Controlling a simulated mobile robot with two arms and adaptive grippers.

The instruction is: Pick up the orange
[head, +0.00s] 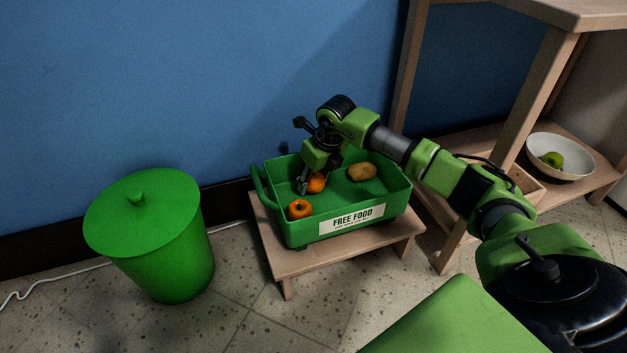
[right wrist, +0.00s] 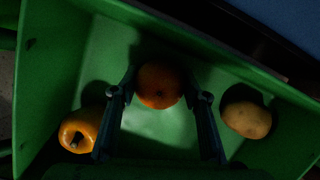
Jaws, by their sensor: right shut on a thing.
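The orange (head: 316,183) is in the green "FREE FOOD" crate (head: 292,234), near its back wall. In the right wrist view the orange (right wrist: 159,86) sits between the two dark fingers. My right gripper (head: 318,184) reaches down into the crate and is shut on the orange; its right fingers also show in the right wrist view (right wrist: 160,97). Part of the orange is hidden behind a finger in the head view. I cannot tell whether it is clear of the crate floor. My left gripper is not in view.
In the crate, an orange-yellow fruit (head: 299,209) lies at front left and a potato (head: 362,172) at right. The crate stands on a low wooden stool (head: 283,265). A green lidded bin (head: 165,250) is at left. A white bowl (head: 577,151) holds a green apple (head: 552,159) on a shelf.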

